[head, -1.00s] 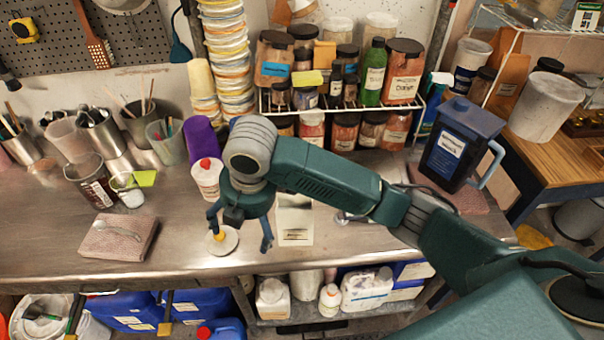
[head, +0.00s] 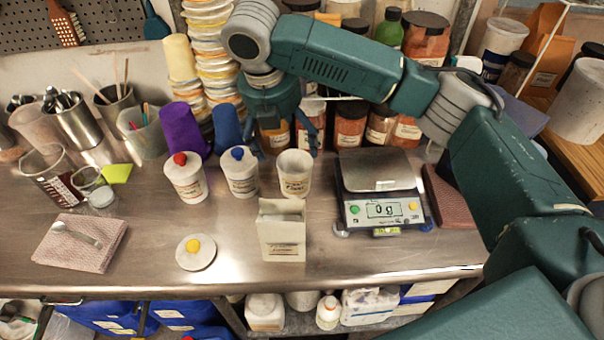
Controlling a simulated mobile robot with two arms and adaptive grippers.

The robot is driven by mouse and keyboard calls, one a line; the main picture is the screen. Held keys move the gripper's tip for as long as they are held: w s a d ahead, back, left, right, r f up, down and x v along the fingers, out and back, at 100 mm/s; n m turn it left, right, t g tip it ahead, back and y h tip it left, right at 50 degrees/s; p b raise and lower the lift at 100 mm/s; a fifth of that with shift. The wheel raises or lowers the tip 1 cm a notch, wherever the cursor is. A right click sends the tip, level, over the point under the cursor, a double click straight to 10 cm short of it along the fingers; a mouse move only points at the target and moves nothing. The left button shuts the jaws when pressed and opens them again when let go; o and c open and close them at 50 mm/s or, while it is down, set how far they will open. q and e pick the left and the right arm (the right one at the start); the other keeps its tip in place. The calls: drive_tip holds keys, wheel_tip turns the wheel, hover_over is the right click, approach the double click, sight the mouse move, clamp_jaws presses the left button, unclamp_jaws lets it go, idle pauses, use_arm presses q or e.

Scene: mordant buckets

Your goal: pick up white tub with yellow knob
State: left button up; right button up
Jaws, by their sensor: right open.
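A white lid with a yellow knob (head: 195,252) lies flat on the steel counter, apart from any tub. An open white tub (head: 294,174) without a lid stands further back to the right. A white tub with a blue knob (head: 239,172) and a white tub with a red knob (head: 186,178) stand upright to its left, lids on. My right gripper (head: 284,148) is open and empty, fingers pointing down, around and behind the open tub and blue-knob tub in the picture. Its exact height is hard to tell. My left gripper is out of view.
A small white box (head: 282,235) stands in front of the open tub. A scale (head: 380,190) reading 0 g is to the right. Purple (head: 182,128) and blue cups stand behind the tubs. A folded cloth with a spoon (head: 80,243) lies left.

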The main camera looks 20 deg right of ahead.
wheel_tip(320, 180, down, 2)
drive_tip(key=p, duration=0.3)
hover_over(295, 165)
drive_tip(key=s+a, duration=0.1)
drive_tip(key=s, duration=0.3)
wheel_tip(295, 165, down, 8)
drive_tip(key=shift+w+a+r, duration=0.1)
drive_tip(key=shift+w+f, duration=0.1)
drive_tip(key=shift+f, duration=0.4)
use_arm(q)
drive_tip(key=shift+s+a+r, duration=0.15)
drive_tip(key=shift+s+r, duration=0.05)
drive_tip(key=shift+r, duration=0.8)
use_arm(e)
drive_tip(key=c, duration=1.2)
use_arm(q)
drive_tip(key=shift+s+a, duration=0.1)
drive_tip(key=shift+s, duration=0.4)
use_arm(e)
drive_tip(key=shift+c, duration=0.3)
